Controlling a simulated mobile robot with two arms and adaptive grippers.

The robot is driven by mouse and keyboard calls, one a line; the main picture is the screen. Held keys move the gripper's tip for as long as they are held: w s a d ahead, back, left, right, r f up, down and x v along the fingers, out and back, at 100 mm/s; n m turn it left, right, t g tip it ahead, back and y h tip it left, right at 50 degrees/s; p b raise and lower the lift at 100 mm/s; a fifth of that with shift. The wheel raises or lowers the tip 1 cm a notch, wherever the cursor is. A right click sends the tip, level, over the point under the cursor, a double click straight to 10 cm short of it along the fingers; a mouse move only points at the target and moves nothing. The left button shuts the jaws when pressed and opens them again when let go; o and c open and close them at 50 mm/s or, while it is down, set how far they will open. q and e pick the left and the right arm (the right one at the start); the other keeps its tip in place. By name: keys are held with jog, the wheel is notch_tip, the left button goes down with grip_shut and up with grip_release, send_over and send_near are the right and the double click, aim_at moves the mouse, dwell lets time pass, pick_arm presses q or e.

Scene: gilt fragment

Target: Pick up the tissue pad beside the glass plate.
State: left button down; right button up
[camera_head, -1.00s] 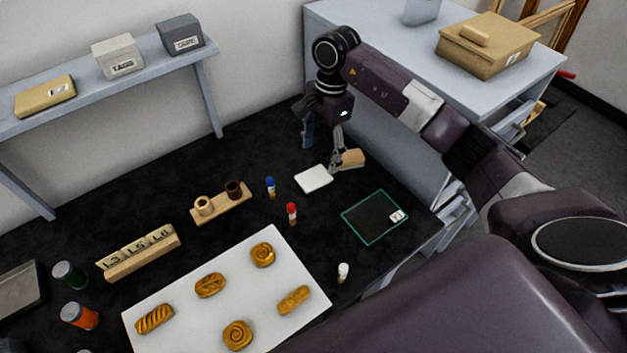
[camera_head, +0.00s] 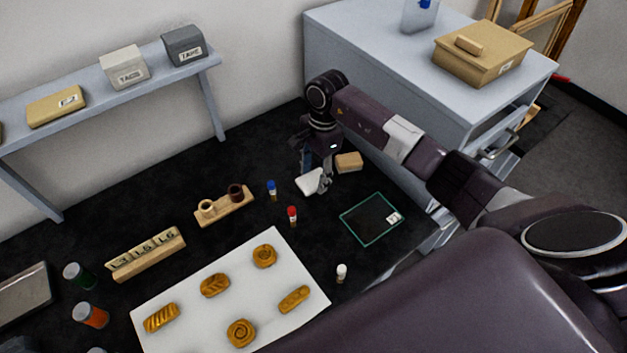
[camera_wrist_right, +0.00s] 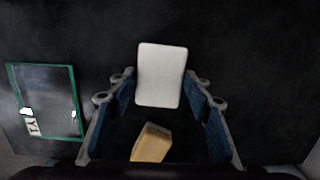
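The white tissue pad (camera_head: 310,184) lies flat on the black table, left of the green-edged glass plate (camera_head: 371,218). My right gripper (camera_head: 318,186) points down over the pad and hides part of it. In the right wrist view, the right gripper (camera_wrist_right: 160,84) is open, with its two blue-lined fingers wide apart. The pad (camera_wrist_right: 162,74) shows whole between the fingertips there, with nothing gripped. The glass plate (camera_wrist_right: 44,102) shows at the left of that view. My left gripper is not in view.
A tan block (camera_head: 348,162) lies close behind the pad. Blue-capped (camera_head: 272,190) and red-capped (camera_head: 292,216) vials stand left of and in front of it. A white board (camera_head: 190,312) with bread-shaped pieces lies nearer. A grey cabinet (camera_head: 365,75) stands behind.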

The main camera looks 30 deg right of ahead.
jog(key=shift+c, duration=1)
jog(key=shift+r, duration=0.15)
